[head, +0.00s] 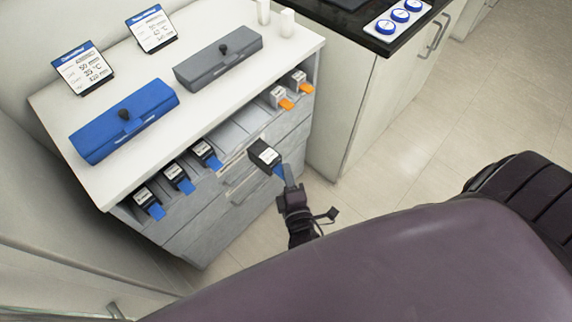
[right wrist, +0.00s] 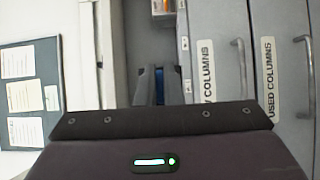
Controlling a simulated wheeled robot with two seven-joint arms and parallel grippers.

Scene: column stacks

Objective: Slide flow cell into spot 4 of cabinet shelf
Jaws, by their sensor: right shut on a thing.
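My right gripper (head: 288,176) is shut on the blue tab of a black flow cell (head: 264,154) with a white label. The flow cell is held in front of the cabinet shelf (head: 228,140), near its empty middle slots; I cannot tell whether it touches the shelf edge. Several similar cells sit in the shelf: three with blue tabs on the left, such as this one (head: 205,151), and two with orange tabs (head: 279,97) on the right. In the right wrist view, the fingers (right wrist: 153,87) close around a blue strip; the cell's body is mostly hidden. My left gripper is not in view.
A blue case (head: 122,119), a grey case (head: 217,62) and two display signs (head: 84,68) stand on the cabinet top. Drawers (head: 240,190) with handles lie below the shelf; labels reading COLUMNS show in the right wrist view (right wrist: 207,75). A black-topped counter (head: 360,35) stands at right.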

